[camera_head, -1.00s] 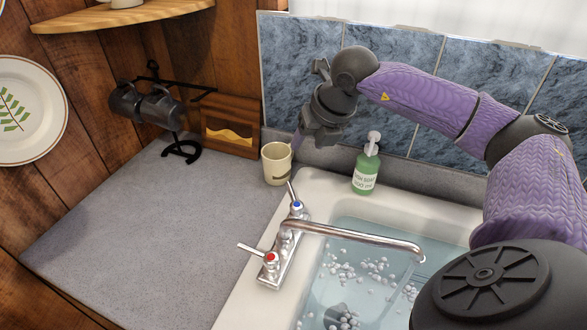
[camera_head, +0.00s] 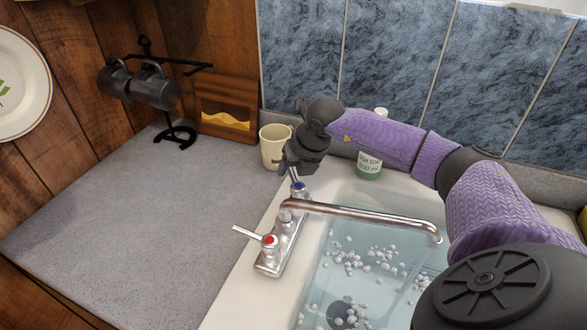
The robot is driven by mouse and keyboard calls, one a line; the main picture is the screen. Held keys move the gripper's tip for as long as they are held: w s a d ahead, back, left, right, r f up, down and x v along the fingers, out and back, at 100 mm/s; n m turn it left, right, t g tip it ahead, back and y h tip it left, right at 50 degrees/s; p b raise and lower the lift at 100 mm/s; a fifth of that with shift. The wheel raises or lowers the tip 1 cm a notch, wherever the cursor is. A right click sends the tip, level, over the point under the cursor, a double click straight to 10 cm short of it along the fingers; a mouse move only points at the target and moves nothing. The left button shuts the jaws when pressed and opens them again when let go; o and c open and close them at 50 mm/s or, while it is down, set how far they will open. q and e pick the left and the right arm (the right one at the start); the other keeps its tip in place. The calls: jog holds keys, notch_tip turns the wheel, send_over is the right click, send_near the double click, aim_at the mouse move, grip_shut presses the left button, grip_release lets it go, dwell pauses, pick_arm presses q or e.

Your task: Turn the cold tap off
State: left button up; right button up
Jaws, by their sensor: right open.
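The cold tap (camera_head: 298,190) is the metal handle with the blue cap, at the far end of the faucet base behind the sink's left rim. Its thin lever points up and away, and the upper end is partly hidden by my right gripper. My right gripper (camera_head: 294,168) is dark, points down and is open, with its fingers right at the lever. I cannot tell whether they touch it. The hot tap (camera_head: 268,241) has a red cap and its lever points left. The spout (camera_head: 365,215) reaches right over the sink. My left gripper is not in view.
The sink (camera_head: 238,306) holds water with bubbles. A cream mug (camera_head: 271,150) stands just left of my right gripper. A green soap bottle (camera_head: 369,168) stands behind my arm. A mug rack (camera_head: 178,133) is at the back left.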

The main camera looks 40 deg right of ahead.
grip_shut()
dwell(0.5)
dwell(0.9)
